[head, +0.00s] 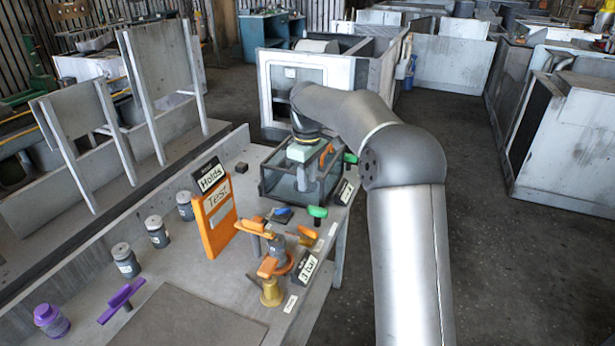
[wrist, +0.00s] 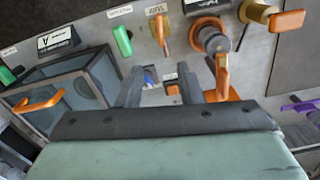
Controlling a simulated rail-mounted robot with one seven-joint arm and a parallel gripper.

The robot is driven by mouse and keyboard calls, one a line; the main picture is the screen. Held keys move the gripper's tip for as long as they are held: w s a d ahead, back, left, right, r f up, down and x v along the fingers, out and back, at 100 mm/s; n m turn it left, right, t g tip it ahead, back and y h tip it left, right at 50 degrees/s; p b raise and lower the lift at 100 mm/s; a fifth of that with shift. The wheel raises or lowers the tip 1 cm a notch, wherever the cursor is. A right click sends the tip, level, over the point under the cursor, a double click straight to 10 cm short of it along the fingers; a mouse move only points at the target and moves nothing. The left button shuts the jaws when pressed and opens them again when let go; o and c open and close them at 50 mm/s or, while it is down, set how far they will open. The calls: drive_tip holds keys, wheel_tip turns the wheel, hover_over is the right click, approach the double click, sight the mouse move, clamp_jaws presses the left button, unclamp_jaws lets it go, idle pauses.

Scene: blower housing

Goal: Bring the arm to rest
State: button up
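My arm (head: 375,140) reaches from the lower right up and bends down over the left side at its end. My gripper (head: 308,186) points down at a clear-walled bin (head: 268,190) on the bench in the head view; how high it is over the bin is hard to tell. In the wrist view my gripper (wrist: 160,92) shows two dark fingers held apart. Nothing is seen gripped between them. The bin (wrist: 100,72) lies left of the fingers there.
The grey bench (head: 185,262) holds a green-handled part (head: 317,212), an orange-handled valve (head: 271,290), an orange "Test" board (head: 214,222), several dark jars (head: 125,260), a purple jar (head: 51,320) and a purple handle (head: 121,300). Open floor (head: 480,240) lies to the right.

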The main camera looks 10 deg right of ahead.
drive_tip(key=s+a+r+m, duration=0.2)
drive_tip(key=s+m, duration=0.2)
drive_tip(key=s, duration=1.5)
drive_tip(key=s+f+m, duration=0.2)
drive_tip(key=s+f, duration=0.1)
drive_tip(key=s, duration=0.6)
drive_tip(key=s+d+f+m, duration=0.1)
drive_tip(key=s+f+m, duration=0.2)
drive_tip(key=s, duration=0.7)
drive_tip(key=shift+s+f, duration=0.3)
drive_tip(key=shift+f, duration=0.4)
